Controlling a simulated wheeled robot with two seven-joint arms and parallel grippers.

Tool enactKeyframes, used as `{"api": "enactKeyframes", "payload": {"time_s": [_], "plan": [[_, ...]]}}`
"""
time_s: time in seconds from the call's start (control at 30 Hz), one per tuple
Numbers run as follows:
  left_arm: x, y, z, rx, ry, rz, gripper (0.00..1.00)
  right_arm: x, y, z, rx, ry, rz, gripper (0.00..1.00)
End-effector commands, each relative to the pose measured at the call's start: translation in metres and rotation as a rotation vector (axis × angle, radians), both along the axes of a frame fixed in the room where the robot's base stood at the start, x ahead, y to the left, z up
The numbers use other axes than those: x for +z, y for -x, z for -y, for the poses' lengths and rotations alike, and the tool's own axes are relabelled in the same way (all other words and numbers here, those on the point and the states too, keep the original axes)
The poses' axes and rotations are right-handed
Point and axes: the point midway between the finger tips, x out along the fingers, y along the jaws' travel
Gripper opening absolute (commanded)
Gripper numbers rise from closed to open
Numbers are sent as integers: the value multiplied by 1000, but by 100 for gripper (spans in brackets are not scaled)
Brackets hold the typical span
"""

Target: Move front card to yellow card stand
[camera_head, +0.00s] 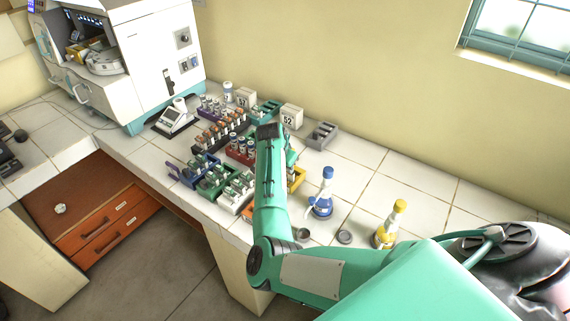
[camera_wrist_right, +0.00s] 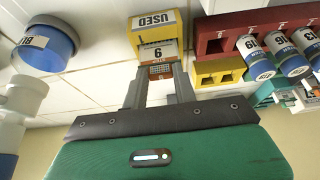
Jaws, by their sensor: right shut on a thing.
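My right gripper (camera_wrist_right: 159,74) has its two grey fingers closed on a white card (camera_wrist_right: 158,53) with a black numeral and an orange-brown patterned edge. In the right wrist view, the card is against the yellow card stand (camera_wrist_right: 152,24) marked "USED". I cannot tell whether it is seated in the stand or only in front of it. In the head view, my right arm reaches over the bench and hides most of the gripper and the card; a yellow piece (camera_head: 298,178) shows just right of the arm. My left gripper is not in view.
Several tube racks (camera_head: 221,133) crowd the bench left of my arm. A blue-capped bottle (camera_head: 322,195) and a yellow bottle (camera_head: 390,226) stand to its right. In the wrist view, a dark red rack (camera_wrist_right: 255,20) with tubes is close by. The back-right tiles are clear.

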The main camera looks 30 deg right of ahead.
Motion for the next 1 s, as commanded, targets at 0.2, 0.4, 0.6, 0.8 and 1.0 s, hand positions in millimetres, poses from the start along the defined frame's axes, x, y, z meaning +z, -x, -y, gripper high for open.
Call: {"api": "enactKeyframes", "payload": {"time_s": [0.2, 0.4, 0.6, 0.8, 1.0], "plan": [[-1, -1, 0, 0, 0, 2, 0, -3, 0, 0, -1, 1, 1, 0], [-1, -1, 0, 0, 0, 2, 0, -3, 0, 0, -1, 1, 1, 30], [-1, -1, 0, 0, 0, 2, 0, -3, 0, 0, -1, 1, 1, 53], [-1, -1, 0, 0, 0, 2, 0, -3, 0, 0, -1, 1, 1, 53], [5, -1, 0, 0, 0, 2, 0, 5, -1, 2, -1, 0, 2, 53]]}}
